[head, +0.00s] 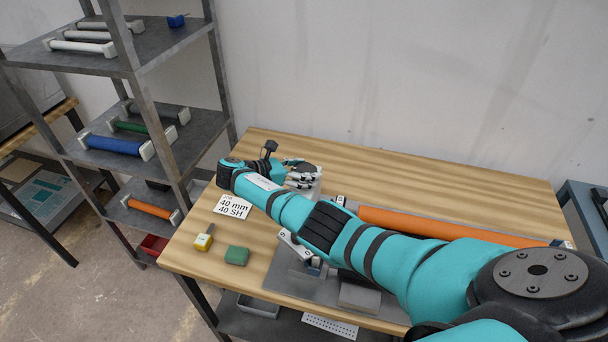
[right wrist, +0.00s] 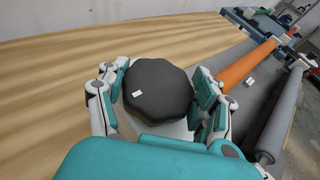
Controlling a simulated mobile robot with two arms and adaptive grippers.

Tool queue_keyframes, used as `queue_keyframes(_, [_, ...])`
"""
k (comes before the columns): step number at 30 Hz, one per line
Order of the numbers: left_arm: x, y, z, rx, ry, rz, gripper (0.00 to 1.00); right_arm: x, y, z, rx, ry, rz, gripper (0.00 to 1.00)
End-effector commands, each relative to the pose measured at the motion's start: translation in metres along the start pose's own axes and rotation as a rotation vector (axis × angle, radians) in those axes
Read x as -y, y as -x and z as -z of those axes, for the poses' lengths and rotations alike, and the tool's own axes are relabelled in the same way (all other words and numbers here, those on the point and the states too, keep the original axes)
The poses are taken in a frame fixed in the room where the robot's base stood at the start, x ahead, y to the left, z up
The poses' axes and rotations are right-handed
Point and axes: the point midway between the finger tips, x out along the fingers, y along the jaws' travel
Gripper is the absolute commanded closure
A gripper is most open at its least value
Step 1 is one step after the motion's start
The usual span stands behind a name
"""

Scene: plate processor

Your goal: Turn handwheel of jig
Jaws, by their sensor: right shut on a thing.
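The handwheel (right wrist: 158,97) is a dark, lobed knob with a small white mark, seen face-on in the right wrist view. In the head view the dark handwheel (head: 298,163) shows only partly, at the far end of my right arm. My right gripper (right wrist: 160,95) has its fingers on both sides of the handwheel and is shut on it. In the head view the right gripper (head: 303,177) is at the left end of the jig. The jig (head: 345,273) has a grey base on the wooden table, partly hidden by my right arm. My left gripper is not in view.
An orange roller (head: 450,227) runs along the jig; a grey roller (right wrist: 285,122) lies beside it. A sign card (head: 233,206), a green block (head: 237,255) and a yellow item (head: 204,241) are on the table (head: 350,165). A shelf rack (head: 140,70) stands left. The table's back is clear.

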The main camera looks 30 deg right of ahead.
Motion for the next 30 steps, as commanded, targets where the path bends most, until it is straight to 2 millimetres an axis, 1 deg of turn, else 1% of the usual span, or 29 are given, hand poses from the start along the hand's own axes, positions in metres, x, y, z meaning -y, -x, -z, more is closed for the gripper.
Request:
queue_keyframes(12, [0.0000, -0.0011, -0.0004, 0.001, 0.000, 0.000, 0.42, 0.0000, -0.0002, -0.0005, 0.000, -0.004, 0.007, 0.66])
queue_keyframes(13, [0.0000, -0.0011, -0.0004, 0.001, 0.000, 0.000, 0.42, 0.0000, -0.0003, -0.0005, 0.000, -0.004, 0.007, 0.33])
queue_keyframes(18, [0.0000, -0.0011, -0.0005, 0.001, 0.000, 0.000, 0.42, -0.0001, -0.0003, -0.0005, 0.000, -0.004, 0.007, 0.10])
queue_keyframes(26, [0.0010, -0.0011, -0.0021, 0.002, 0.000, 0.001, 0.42, -0.0001, 0.0001, -0.0004, 0.000, -0.004, 0.006, 0.10])
queue_keyframes(30, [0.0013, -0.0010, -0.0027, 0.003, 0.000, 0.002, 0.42, -0.0007, 0.0086, -0.0003, -0.001, -0.004, 0.005, 0.10])
